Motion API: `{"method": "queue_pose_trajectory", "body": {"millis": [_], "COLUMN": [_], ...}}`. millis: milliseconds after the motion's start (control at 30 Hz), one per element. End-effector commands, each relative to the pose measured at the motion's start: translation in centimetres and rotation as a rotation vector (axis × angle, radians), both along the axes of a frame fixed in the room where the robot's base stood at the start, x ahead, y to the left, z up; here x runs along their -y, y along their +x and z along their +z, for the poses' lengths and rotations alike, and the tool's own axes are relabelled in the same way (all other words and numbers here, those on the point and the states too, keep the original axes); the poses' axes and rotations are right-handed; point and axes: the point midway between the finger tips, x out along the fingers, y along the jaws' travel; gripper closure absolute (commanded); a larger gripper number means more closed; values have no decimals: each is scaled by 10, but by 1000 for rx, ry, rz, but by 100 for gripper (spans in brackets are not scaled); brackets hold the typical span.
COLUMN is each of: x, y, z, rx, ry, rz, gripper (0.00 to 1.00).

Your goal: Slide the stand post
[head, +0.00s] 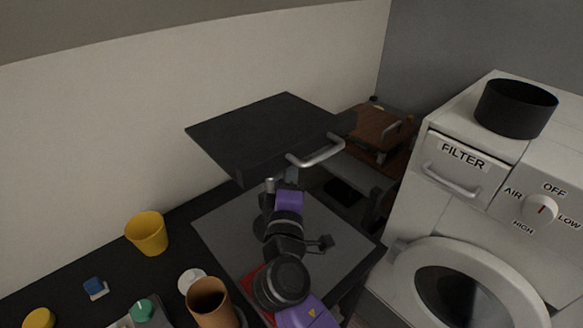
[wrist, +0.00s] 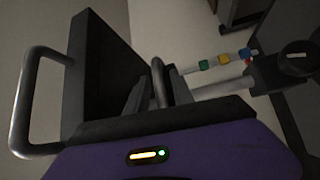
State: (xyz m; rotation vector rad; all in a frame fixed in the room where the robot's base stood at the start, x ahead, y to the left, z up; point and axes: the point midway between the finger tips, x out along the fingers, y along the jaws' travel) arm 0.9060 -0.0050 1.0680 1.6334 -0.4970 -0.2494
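A short grey post (head: 270,185), which looks like the stand post, shows under a raised black panel (head: 258,130) with a silver handle (head: 318,154). My gripper (head: 285,188) is at the post, below the panel. In the wrist view, my two fingers (wrist: 157,92) stand apart, one on each side of a dark rounded upright piece (wrist: 158,80). Whether they press on it is not clear. The panel and its handle (wrist: 28,100) fill the left of the wrist view. My arm hides the lower part of the post.
A grey plate (head: 215,225) lies under my arm. A yellow cup (head: 147,232), a brown cup (head: 208,300) and small items stand on the black top at left. A white machine (head: 460,210) stands at right. A rod with coloured beads (wrist: 222,60) shows in the wrist view.

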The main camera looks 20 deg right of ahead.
Motion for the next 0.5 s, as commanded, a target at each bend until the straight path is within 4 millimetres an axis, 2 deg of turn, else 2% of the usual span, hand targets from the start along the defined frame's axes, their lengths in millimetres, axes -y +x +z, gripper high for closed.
{"method": "queue_pose_trajectory", "body": {"millis": [33,100,133,500], "x": [0,0,0,0], "y": [0,0,0,0], "z": [0,0,0,0], "rx": [0,0,0,-1], "ry": [0,0,0,0], "rz": [0,0,0,0], "gripper": [83,97,100,100]}}
